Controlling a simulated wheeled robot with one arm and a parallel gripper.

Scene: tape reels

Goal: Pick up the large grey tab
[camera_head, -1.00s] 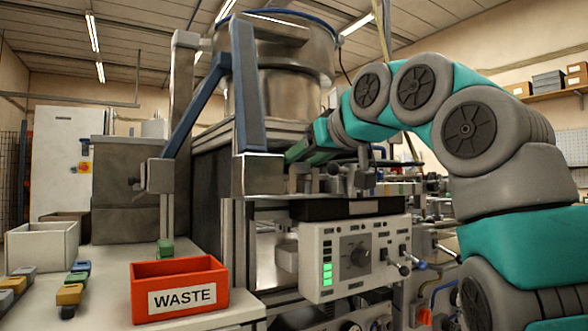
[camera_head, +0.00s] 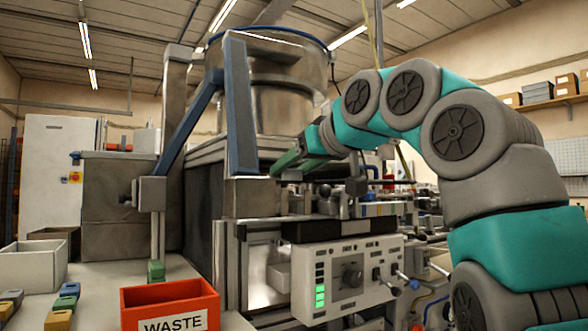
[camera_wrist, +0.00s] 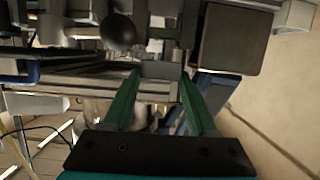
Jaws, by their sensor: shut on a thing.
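My gripper (camera_head: 287,168) has green fingers and is stretched out over the machine's bench, at the machine's right side. In the wrist view my gripper (camera_wrist: 160,82) has its two fingers spread apart, with a grey block, which looks like the large grey tab (camera_wrist: 160,70), between the fingertips. The gripper is shut on it. In the head view the tab is too small or hidden to make out clearly at the fingertips.
A red WASTE bin (camera_head: 171,299) stands on the table at the lower left. A white open box (camera_head: 32,268) and several small coloured blocks (camera_head: 66,303) lie left of it. The machine's blue-edged post (camera_head: 241,110) rises left of my gripper. A control box (camera_head: 346,277) sits below it.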

